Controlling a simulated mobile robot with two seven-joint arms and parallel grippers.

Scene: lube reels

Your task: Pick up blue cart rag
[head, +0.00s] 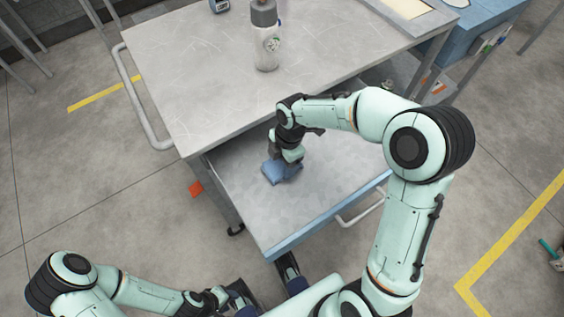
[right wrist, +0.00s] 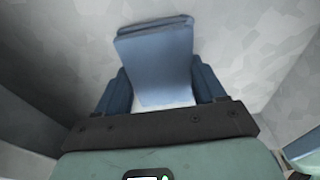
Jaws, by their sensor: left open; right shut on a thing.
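The blue rag (head: 281,173) is a small folded cloth in the open drawer (head: 330,172) of the cart. My right gripper (head: 284,161) reaches down into the drawer and is shut on the rag. In the right wrist view the rag (right wrist: 157,62) stands out between the two blue fingers, above a pale grey surface. I cannot tell whether the rag still touches the drawer floor. My left gripper (head: 243,293) is open and low at the bottom of the head view, away from the rag and in front of the drawer.
The cart's grey top (head: 200,65) overhangs the back of the drawer. A grey-capped bottle (head: 266,45) stands on it. The drawer's blue front edge (head: 320,222) and handle (head: 362,209) lie between the rag and my body. An orange-red piece (head: 195,189) is beside the cart.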

